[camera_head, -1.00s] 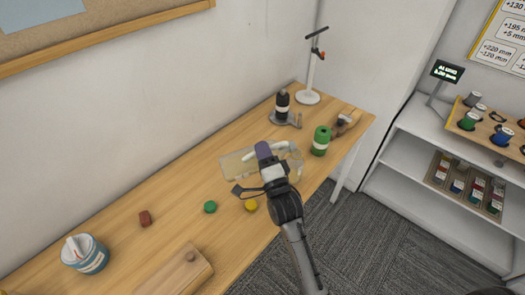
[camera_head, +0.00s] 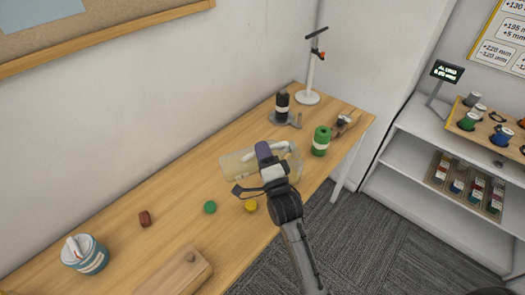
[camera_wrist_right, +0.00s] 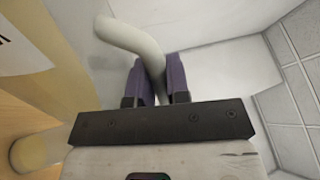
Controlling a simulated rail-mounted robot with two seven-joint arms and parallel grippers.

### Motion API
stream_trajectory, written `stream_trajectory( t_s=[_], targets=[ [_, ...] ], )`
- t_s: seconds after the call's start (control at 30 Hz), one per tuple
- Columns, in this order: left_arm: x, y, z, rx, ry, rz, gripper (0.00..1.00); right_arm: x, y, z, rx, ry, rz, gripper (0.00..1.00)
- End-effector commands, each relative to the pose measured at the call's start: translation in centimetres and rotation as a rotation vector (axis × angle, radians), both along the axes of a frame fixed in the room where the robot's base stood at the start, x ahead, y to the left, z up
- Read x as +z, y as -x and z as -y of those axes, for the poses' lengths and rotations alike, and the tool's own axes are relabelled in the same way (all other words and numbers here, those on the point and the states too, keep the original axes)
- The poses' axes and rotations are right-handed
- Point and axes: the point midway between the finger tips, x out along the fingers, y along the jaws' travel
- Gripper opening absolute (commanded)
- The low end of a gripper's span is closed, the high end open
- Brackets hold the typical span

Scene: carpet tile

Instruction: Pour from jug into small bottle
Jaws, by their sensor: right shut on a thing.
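The see-through jug (camera_head: 236,163) shows beside and behind my right gripper (camera_head: 264,152). In the right wrist view, the purple fingers (camera_wrist_right: 160,80) are shut on its pale curved handle (camera_wrist_right: 138,38). The jug's clear wall (camera_wrist_right: 60,85) and part of a label fill the left of that view. The jug looks tilted; its liquid level is hard to make out. A pale yellowish rounded piece (camera_wrist_right: 38,151) shows at the lower left; I cannot tell what it is part of. The small bottle may be the dark one (camera_head: 282,105) or the green one (camera_head: 321,141). My left gripper is out of view.
A lamp-like stand (camera_head: 308,97) is at the back.

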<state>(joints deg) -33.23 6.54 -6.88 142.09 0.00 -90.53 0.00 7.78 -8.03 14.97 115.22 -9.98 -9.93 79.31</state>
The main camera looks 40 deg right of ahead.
Motion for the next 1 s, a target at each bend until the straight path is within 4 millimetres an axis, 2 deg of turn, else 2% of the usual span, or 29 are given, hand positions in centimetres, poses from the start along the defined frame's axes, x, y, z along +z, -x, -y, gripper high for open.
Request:
stream_trajectory(
  t_s=[1.0],
  targets=[
    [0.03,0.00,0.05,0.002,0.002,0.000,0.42,0.90,0.15,0.33,0.003,-0.037,0.051,0.00]
  ],
)
